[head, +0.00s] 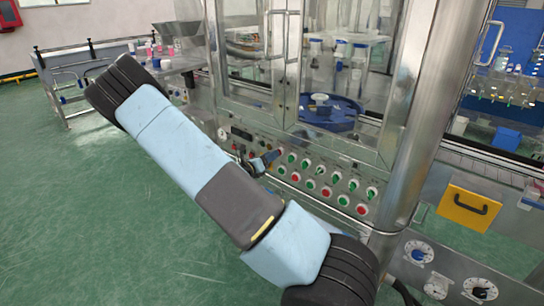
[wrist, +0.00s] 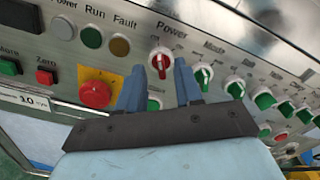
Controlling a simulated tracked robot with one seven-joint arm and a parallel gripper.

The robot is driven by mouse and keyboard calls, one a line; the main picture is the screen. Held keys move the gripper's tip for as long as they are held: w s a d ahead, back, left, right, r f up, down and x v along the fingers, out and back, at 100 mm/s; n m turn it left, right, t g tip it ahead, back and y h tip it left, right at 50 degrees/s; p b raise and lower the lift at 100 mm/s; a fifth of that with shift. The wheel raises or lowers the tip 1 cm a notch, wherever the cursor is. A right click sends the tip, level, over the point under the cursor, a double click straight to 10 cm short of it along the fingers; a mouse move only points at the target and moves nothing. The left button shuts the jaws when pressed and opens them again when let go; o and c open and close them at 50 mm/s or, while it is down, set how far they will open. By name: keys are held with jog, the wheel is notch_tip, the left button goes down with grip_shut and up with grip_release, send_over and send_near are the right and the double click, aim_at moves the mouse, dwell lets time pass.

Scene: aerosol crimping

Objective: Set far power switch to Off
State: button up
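The power switch (wrist: 161,61) is a red rotary knob on a white ring, under the label "Power" on the steel control panel in the wrist view. Its handle stands close to upright in the picture. My gripper (wrist: 159,68) is open, with its two blue fingers pointing at the panel. The knob shows in the gap between the fingertips, one on each side; I cannot tell whether either touches it. In the head view my gripper (head: 272,157) is close to the panel at the left end of the knob rows, and it partly hides that area.
Green-handled knobs (wrist: 204,77) run to the right of the power switch. A red emergency button (wrist: 95,94) on a yellow plate is to the left, near indicator lamps (wrist: 91,38). Glass doors (head: 330,70) and a steel post (head: 415,110) rise above the panel. Green floor (head: 90,210) lies open at left.

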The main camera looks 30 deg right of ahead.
jog(key=v, duration=1.2)
jog(key=s+d+r+m+g+y, duration=0.1)
jog(key=s+r+m+g+y, duration=0.7)
jog(key=s+r+m, duration=0.75)
jog(key=s+a+r+m+t+y, duration=0.3)
jog(key=s+a+r+m+y, duration=0.1)
jog(key=s+r+m, duration=0.2)
jog(key=s+a+r+m+t+y, duration=0.4)
jog(key=s+r+m+y, duration=0.1)
jog(key=s+r, duration=0.3)
jog(key=shift+a+r+m, duration=0.2)
jog(key=shift+a+m, duration=0.2)
jog(key=shift+m, duration=0.45)
jog(key=shift+s, duration=0.1)
